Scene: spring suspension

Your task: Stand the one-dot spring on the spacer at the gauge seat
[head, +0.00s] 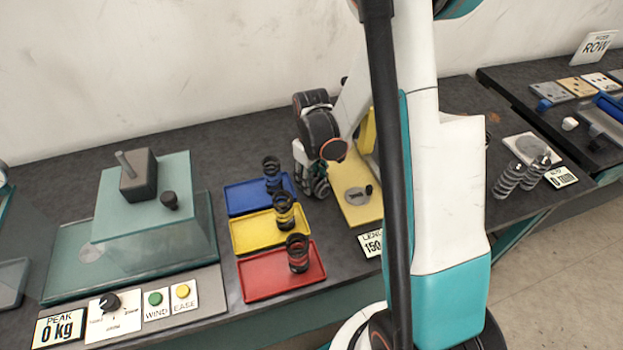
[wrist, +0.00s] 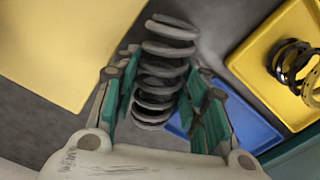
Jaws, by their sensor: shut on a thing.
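My gripper (wrist: 165,105) is shut on a dark grey coil spring (wrist: 170,50), which stands out past the teal fingers in the wrist view. No dot mark shows on it. In the head view my gripper (head: 318,182) is low between the blue tray and the yellow gauge base (head: 352,222), and the held spring cannot be made out. I cannot tell whether the disc is seat or spacer. The gripper is left of the disc, apart from it.
Blue (head: 238,200), yellow (head: 245,235) and red (head: 257,284) trays each hold an upright dark spring. A press (head: 140,215) stands left. Two tilted springs (head: 510,178) lie right, near a pale plate (head: 527,147). My arm hides part of the gauge.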

